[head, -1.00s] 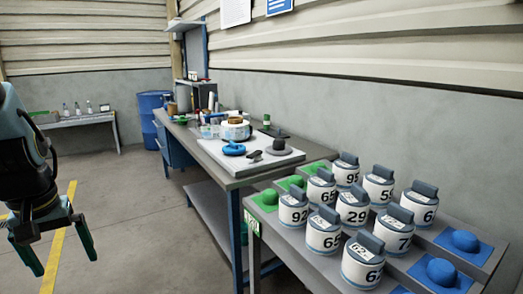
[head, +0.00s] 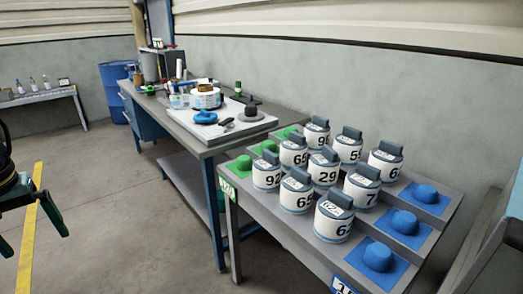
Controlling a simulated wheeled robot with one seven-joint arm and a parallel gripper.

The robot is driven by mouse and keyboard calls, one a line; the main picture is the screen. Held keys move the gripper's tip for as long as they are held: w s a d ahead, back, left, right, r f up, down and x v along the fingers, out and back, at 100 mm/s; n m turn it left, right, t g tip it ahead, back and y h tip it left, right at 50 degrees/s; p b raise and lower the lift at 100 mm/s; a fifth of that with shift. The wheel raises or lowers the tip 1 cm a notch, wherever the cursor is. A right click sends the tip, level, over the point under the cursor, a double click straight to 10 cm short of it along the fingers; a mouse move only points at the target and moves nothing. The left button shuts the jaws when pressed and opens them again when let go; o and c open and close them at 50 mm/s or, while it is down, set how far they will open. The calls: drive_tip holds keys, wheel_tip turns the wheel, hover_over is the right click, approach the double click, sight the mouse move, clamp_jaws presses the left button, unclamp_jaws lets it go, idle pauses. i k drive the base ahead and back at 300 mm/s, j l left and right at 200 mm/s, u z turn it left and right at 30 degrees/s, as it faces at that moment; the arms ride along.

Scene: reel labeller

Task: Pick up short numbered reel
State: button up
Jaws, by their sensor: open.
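Several white numbered reels with dark grey tops and blue bands stand upright in rows on a grey sloped rack at the right. The front one (head: 333,217) shows a 6 and part of another digit. Others read 29 (head: 324,168), 92 (head: 267,172) and 95 (head: 317,134). I cannot tell for sure which is the short one. My gripper (head: 32,234) is at the left edge, open and empty, fingers pointing down over the floor, far from the reels. Part of it is cut off by the frame.
Blue knobs on blue pads (head: 378,257) line the rack's right side; green pads (head: 240,164) line its left. A workbench (head: 190,140) with a white board and tools stands behind. A blue drum (head: 117,90) is farther back. Open floor lies between my gripper and the rack.

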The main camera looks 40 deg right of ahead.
sight(267, 169)
drive_tip(key=z, duration=0.35)
drive_tip(key=i+z, duration=0.35)
drive_tip(key=i+j+z, duration=0.15)
drive_tip(key=i+z, duration=0.2)
drive_tip(key=i+j+z, duration=0.1)
drive_tip(key=i+j, duration=0.25)
drive_tip(key=i, duration=0.25)
drive_tip(key=i+j+z, duration=0.1)
drive_tip(key=i+j, duration=0.3)
drive_tip(key=i, duration=0.15)
drive_tip(key=i+j, duration=0.5)
drive_tip(key=i+l+z, duration=0.05)
drive_tip(key=i, duration=0.05)
